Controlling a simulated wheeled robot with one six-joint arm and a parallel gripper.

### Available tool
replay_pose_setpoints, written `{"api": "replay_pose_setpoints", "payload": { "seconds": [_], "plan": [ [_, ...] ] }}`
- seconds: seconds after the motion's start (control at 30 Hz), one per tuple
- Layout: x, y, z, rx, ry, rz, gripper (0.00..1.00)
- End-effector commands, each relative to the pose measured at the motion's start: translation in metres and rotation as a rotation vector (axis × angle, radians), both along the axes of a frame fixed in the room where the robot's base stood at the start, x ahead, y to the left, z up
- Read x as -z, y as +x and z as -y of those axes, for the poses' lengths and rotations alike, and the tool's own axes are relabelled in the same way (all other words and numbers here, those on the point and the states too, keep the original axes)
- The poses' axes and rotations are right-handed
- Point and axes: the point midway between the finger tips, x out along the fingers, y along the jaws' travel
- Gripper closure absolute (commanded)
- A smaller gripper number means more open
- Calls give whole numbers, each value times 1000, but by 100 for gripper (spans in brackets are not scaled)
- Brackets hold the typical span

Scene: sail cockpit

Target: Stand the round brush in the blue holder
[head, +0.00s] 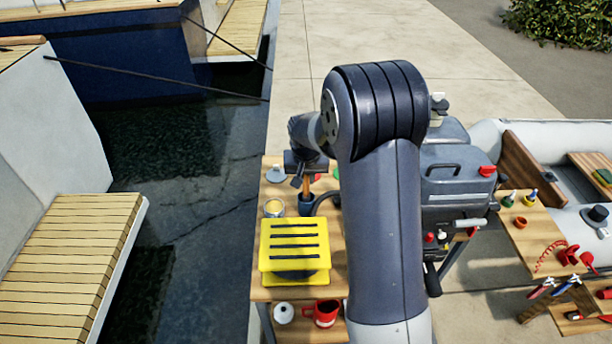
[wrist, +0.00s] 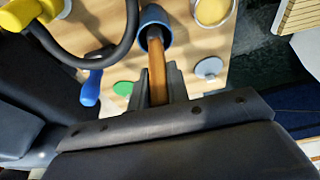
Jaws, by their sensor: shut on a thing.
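The round brush shows as a brown wooden handle (wrist: 157,72) between my gripper's dark fingers (wrist: 158,88) in the wrist view. My gripper is shut on it. In the head view the brush's handle (head: 306,186) shows below my gripper (head: 302,174), upright or nearly so. The blue holder (wrist: 154,20) is a round cup on the wooden bench. It also shows in the head view (head: 306,206), just below the handle. The handle's visible end meets the holder's mouth in the wrist view. I cannot tell how deep it reaches. The bristles are not visible.
A tin with yellow contents (head: 273,208) stands left of the holder, and a black hose (wrist: 127,42) curves close beside it. A yellow slotted box (head: 295,248) and a red mug (head: 325,312) stand nearer. A green disc (wrist: 123,88) and a grey disc (wrist: 208,68) lie nearby.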

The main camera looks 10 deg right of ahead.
Motion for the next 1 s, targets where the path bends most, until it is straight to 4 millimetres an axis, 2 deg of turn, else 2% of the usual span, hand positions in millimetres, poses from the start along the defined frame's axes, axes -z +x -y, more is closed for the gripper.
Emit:
{"api": "replay_pose_setpoints", "payload": {
  "seconds": [0.23,0.27,0.53,0.83,1.0],
  "plan": [
    [0,0,0,0,0,0,100],
    [0,0,0,0,0,0,81],
    [0,0,0,0,0,0,59],
    [-2,-1,0,0,0,0,58],
    [-20,-5,-1,0,0,3,58]
  ]
}}
